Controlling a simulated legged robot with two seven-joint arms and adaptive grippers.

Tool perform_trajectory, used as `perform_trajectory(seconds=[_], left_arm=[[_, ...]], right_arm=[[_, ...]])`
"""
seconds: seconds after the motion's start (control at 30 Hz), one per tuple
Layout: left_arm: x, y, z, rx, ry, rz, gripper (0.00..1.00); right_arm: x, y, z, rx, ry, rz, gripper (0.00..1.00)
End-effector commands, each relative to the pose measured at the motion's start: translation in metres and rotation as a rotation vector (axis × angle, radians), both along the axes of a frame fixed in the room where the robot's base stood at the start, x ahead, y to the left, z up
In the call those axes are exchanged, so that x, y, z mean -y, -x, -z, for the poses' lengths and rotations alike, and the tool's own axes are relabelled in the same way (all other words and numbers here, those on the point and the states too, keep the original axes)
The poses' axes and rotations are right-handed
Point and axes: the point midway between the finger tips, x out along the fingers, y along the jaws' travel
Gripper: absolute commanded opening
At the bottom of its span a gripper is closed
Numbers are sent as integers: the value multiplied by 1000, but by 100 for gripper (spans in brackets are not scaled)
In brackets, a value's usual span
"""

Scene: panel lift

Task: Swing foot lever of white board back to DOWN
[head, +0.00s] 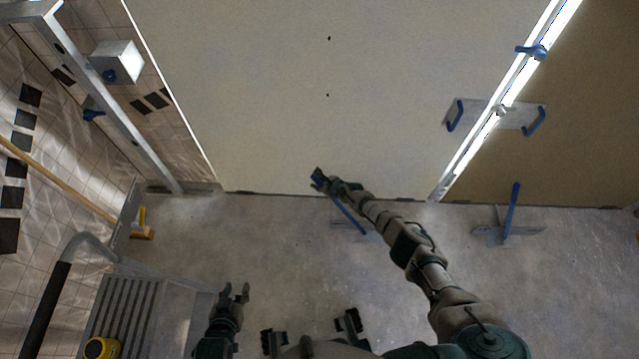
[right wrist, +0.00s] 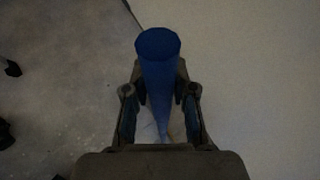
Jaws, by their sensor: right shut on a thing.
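The white board (head: 300,110) stands upright at the back middle, its lower edge near the floor. Its foot lever has a blue handle (head: 348,215) that slants up and left from a flat metal foot (head: 341,223) on the floor. My right gripper (head: 324,181) is shut on the upper end of this handle, in front of the board. In the right wrist view, the blue handle (right wrist: 158,70) stands between the two fingers (right wrist: 160,100), its end sticking out beyond them. My left gripper (head: 236,291) is open and empty, low at the left.
Another foot lever with a raised blue handle (head: 511,210) stands at the right, before the brown panel (head: 570,120). A metal plate with blue handles (head: 484,113) bridges the bright gap. A ribbed metal platform (head: 125,315) is at lower left. The middle floor (head: 270,235) is clear.

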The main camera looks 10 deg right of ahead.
Motion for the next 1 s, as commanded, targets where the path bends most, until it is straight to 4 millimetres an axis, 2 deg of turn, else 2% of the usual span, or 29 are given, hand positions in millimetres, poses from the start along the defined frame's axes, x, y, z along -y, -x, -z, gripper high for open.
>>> perform_trajectory(seconds=[0.03, 0.17, 0.2, 0.27, 0.77, 0.87, 1.0], left_arm=[[0, 0, 0, 0, 0, 0, 40], [0, 0, 1, 0, 0, 0, 40], [0, 0, 1, 0, 0, 0, 40], [0, 0, 0, 0, 0, 0, 40], [1, 1, -2, 5, 2, 2, 40], [1, 1, -2, 5, 1, 1, 40], [1, 1, -2, 5, 1, 1, 40]], right_arm=[[-8, -1, -3, 7, -7, -9, 0], [-10, 0, -3, 5, -9, -12, 0], [-10, 0, -3, 5, -9, -12, 35], [-10, 0, -2, 4, -9, -13, 50], [-4, 4, -5, 3, -5, -14, 52], [2, 13, -6, 2, -4, -13, 52], [12, 33, -5, 0, -5, -16, 52]])
